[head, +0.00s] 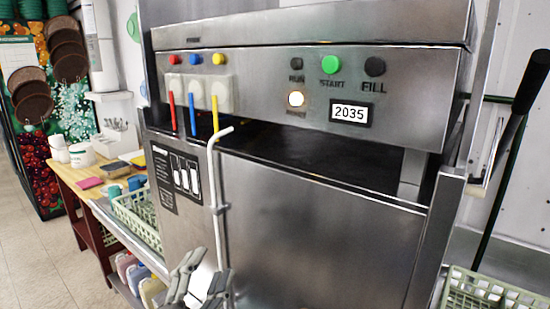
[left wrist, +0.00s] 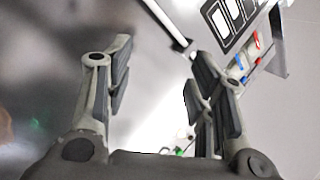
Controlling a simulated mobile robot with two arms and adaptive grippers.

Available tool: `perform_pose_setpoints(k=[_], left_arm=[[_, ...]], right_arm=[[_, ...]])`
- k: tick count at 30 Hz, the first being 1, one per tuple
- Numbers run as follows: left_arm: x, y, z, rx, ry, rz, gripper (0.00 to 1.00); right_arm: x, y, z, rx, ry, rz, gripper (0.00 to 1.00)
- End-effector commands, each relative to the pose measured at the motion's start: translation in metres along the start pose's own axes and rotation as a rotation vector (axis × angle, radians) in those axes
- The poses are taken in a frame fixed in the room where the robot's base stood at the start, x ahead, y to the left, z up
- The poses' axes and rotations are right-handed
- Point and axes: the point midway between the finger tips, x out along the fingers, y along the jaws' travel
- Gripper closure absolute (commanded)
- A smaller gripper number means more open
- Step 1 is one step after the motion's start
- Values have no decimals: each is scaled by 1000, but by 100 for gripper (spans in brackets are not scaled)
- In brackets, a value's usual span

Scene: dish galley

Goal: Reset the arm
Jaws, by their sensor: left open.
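My left gripper (head: 202,284) is at the bottom of the head view, in front of the lower front of the steel dishwasher (head: 320,220). In the left wrist view its two fingers (left wrist: 160,90) stand wide apart with nothing between them. A white bent rod (head: 216,180) runs down the machine's front just behind the gripper; whether they touch I cannot tell. The rod also shows beyond the fingers in the left wrist view (left wrist: 168,25). My right gripper is in neither view.
The control panel has a green start button (head: 330,63), a lit white lamp (head: 295,99) and a display reading 2035 (head: 350,113). A green rack (head: 138,215) stands on the left counter, another rack (head: 490,295) at the bottom right. Floor (head: 25,240) shows free at far left.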

Motion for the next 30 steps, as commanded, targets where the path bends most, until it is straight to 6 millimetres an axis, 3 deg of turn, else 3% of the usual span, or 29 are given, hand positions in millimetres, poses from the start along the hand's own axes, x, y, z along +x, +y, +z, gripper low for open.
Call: perform_pose_setpoints(k=[1, 3, 6, 9, 14, 21, 30], left_arm=[[-13, 15, 32, -81, -130, 51, 50], [-36, 37, 71, -188, -305, 120, 50], [-81, 72, 120, -332, -558, 221, 50], [-136, 106, 152, -455, -794, 319, 50], [-217, 143, 174, -593, -1092, 449, 50], [-321, 174, 171, -725, -1434, 606, 50], [-329, 246, 228, -718, -1469, 631, 50]], right_arm=[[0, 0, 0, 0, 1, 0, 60], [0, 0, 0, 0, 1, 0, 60], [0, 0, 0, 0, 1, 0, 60], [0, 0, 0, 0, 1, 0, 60], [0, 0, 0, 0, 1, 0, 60], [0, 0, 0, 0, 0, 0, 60], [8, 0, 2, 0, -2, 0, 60]])
